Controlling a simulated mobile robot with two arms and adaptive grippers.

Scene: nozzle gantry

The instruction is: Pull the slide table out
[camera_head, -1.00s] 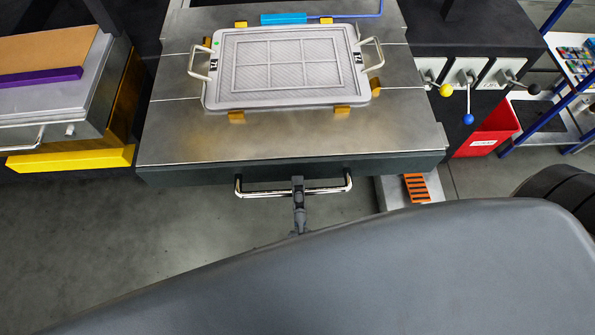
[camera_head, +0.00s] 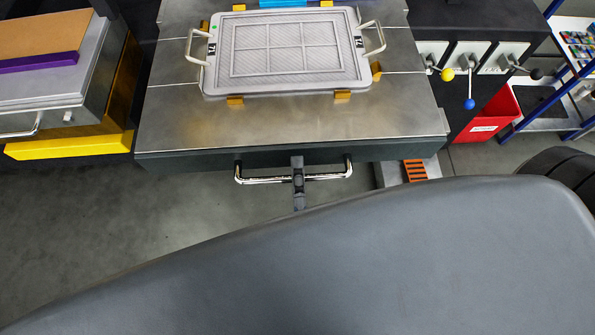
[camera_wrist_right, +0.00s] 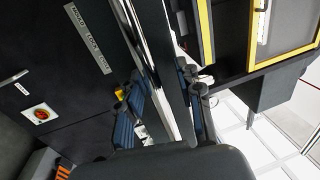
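The slide table (camera_head: 290,130) is a grey metal plate with a dark front edge, in the middle of the head view. A chrome bar handle (camera_head: 325,177) sticks out from its front. My right gripper (camera_head: 298,166) is at the middle of the bar. In the right wrist view its fingers (camera_wrist_right: 168,100) lie on either side of the chrome handle bar (camera_wrist_right: 150,70) and look closed on it; the exact contact is partly hidden. My left gripper is not in view.
A grey framed tray (camera_head: 285,87) with two side handles sits on the table between orange blocks. A yellow-based unit (camera_head: 70,145) stands at left. Levers (camera_head: 469,104) and a red bin (camera_head: 487,125) are at right. Grey floor shows in front.

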